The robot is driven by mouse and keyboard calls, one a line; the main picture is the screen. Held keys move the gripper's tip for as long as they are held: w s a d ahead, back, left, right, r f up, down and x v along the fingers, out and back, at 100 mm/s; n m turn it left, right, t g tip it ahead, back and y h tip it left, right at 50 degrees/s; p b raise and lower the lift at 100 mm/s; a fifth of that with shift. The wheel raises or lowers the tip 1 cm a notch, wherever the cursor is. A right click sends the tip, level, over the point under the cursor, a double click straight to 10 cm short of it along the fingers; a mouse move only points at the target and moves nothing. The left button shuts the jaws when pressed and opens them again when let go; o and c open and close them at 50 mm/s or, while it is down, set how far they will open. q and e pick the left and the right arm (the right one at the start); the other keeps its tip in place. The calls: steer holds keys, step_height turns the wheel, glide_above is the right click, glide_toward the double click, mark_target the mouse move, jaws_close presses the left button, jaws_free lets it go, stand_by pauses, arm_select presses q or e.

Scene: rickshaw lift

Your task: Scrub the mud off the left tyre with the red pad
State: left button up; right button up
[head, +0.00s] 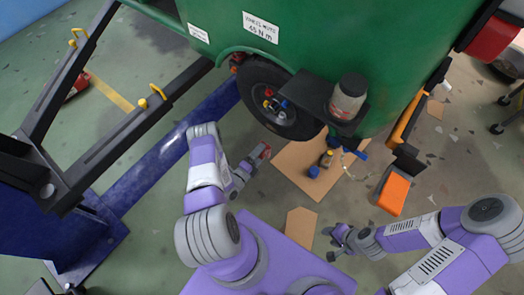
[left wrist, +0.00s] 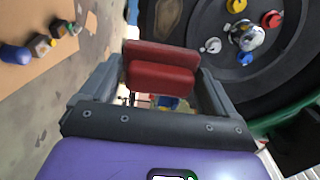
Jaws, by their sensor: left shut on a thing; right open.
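The black left tyre (head: 256,88) sits under the green rickshaw body in the head view. In the left wrist view the tyre (left wrist: 225,82) fills the right side, with a dull brownish patch (left wrist: 166,14) near its edge that looks like mud. My left gripper (head: 262,153) is shut on the red pad (left wrist: 160,72), below and beside the tyre. In the left wrist view the pad lies across the fingertips, close to the tyre; I cannot tell whether they touch. My right gripper (head: 337,240) is open and empty, low over the floor.
A bottle (head: 348,98) stands in a dark holder beside the tyre. Small items, one a blue piece (head: 314,172), lie on cardboard (head: 290,165) below. An orange block (head: 395,190) is at right. A blue lift beam (head: 150,170) runs along the left.

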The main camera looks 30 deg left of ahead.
arm_select(q)
steer(key=shift+w, duration=0.15)
stand_by(0.3)
steer(key=w+b, duration=0.2)
steer(key=w, duration=0.4)
steer(key=shift+w+d, duration=0.2)
steer(key=shift+w, duration=0.2)
steer(key=shift+w+d+b, duration=0.1)
steer(key=shift+w+b, duration=0.45)
steer(key=shift+w, duration=0.45)
stand_by(0.4)
steer(key=shift+a+r+b, duration=0.15)
steer(key=shift+a+b, duration=0.2)
steer(key=shift+a, duration=1.55)
steer(key=shift+w+a+b, duration=0.2)
steer(key=shift+a+b, duration=0.2)
steer(key=shift+a, duration=0.55)
steer(key=shift+w+a+r, duration=0.1)
steer(key=shift+a+r, duration=0.1)
steer(key=shift+a, duration=0.65)
steer(key=shift+s+d+f+p, duration=0.1)
steer(key=shift+d+f+p, duration=0.2)
steer(key=shift+d, duration=1.65)
steer(key=shift+s+d+f+p, duration=0.1)
steer(key=shift+d+p, duration=0.3)
steer(key=shift+d, duration=1.55)
